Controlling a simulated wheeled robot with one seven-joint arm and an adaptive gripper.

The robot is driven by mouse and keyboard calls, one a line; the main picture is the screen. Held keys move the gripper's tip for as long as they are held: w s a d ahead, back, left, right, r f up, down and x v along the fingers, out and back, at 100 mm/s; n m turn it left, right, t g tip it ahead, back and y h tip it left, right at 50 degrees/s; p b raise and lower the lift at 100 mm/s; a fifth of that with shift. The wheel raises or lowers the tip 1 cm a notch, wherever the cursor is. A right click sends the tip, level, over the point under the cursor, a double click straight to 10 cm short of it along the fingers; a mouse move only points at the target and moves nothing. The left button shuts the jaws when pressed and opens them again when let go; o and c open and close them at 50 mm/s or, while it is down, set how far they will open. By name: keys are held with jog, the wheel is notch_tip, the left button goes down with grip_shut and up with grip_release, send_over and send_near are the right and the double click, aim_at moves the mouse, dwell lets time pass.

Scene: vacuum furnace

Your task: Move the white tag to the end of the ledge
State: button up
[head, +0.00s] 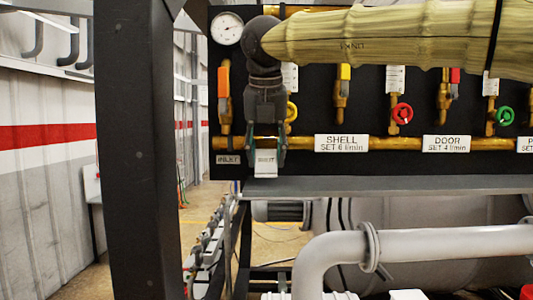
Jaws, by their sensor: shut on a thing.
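The white tag (265,167) hangs upright between the fingertips of my gripper (265,158) in the head view. My gripper points down and is shut on the tag. Some dark lettering shows at the tag's upper part, too small to read surely. The grey ledge (390,185) runs along below the black valve panel. The tag is at the left end of the ledge, with its lower edge at about the height of the ledge's top. I cannot tell whether it touches the ledge. The fingers cover the tag's sides.
Behind my gripper is the black panel with a brass pipe (400,144), an orange-handled valve (224,95) and a gauge (227,29). A dark post (139,150) stands to the left. A grey pipe (440,243) runs below. The ledge right of the tag looks clear.

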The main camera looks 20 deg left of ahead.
jog(key=shift+d+f+p, duration=0.3)
jog(key=shift+f+p, duration=0.1)
jog(key=shift+f, duration=0.4)
jog(key=shift+a, duration=0.1)
jog(key=shift+f, duration=0.15)
jog(key=o, duration=0.8)
jog(key=shift+o, duration=0.2)
jog(key=b+v, duration=0.4)
jog(key=v, duration=0.8)
